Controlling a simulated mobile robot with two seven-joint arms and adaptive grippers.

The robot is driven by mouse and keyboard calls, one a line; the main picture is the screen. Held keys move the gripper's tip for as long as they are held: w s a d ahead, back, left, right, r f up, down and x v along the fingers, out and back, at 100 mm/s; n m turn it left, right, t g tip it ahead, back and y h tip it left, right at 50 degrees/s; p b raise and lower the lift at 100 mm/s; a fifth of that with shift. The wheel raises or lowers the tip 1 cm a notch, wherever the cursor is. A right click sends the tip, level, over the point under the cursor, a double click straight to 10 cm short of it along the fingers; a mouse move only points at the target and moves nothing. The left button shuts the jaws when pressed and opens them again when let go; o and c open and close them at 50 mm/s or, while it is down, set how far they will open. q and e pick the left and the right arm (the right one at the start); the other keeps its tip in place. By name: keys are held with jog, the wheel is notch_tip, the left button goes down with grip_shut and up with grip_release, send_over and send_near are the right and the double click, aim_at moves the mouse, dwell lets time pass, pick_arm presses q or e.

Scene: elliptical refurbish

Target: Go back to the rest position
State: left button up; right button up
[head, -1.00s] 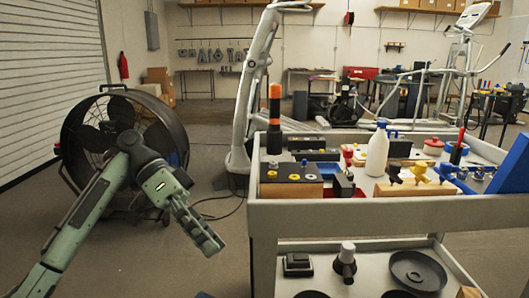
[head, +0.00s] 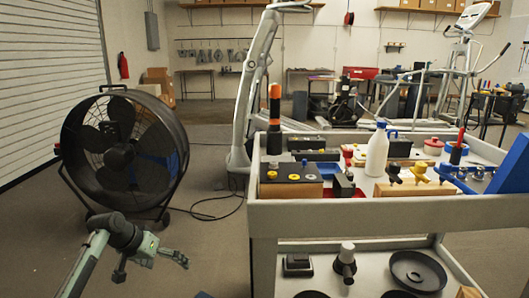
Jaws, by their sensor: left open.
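My left gripper (head: 180,257) shows at the lower left of the head view, low over the bare floor. It is open, and nothing shows between its fingers. It is to the left of the grey cart (head: 370,215) and apart from it. The black drum fan (head: 122,150) stands behind my left arm. My right gripper is not in the picture.
The cart's top holds a white bottle (head: 377,150), an orange-and-black cylinder (head: 274,120) and a wooden block with knobs (head: 415,188). Its lower shelf holds a black round dish (head: 418,270). An elliptical machine (head: 250,90) stands behind. Floor between fan and cart is mostly free.

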pick_arm(q)
jog(key=w+a+r+n+t+y, duration=0.1)
jog(key=w+a+r+t+y, duration=0.2)
jog(key=a, duration=0.4)
jog(key=w+a+r+t+y, duration=0.1)
jog(key=w+a+r+y, duration=0.2)
jog(key=a, duration=0.4)
jog(key=s+d+f+m+g, duration=0.1)
jog(key=s+d+f, duration=0.2)
jog(key=s+f, duration=0.6)
jog(key=s+d+f+g, duration=0.2)
jog(key=s+d+f, duration=0.2)
jog(key=s+f, duration=0.5)
jog(key=s+d+f+g, duration=0.1)
jog(key=s+f, duration=0.3)
jog(key=s, duration=0.4)
jog(key=s+d+f+g+h, duration=0.1)
jog(key=s+d+f, duration=0.2)
jog(key=s, duration=0.6)
jog(key=s+d+f+g, duration=0.1)
jog(key=s+d+f, duration=0.2)
jog(key=s+f, duration=0.4)
jog(key=shift+s+f+h, duration=0.2)
jog(key=shift+s+h, duration=0.1)
jog(key=shift+s, duration=0.45)
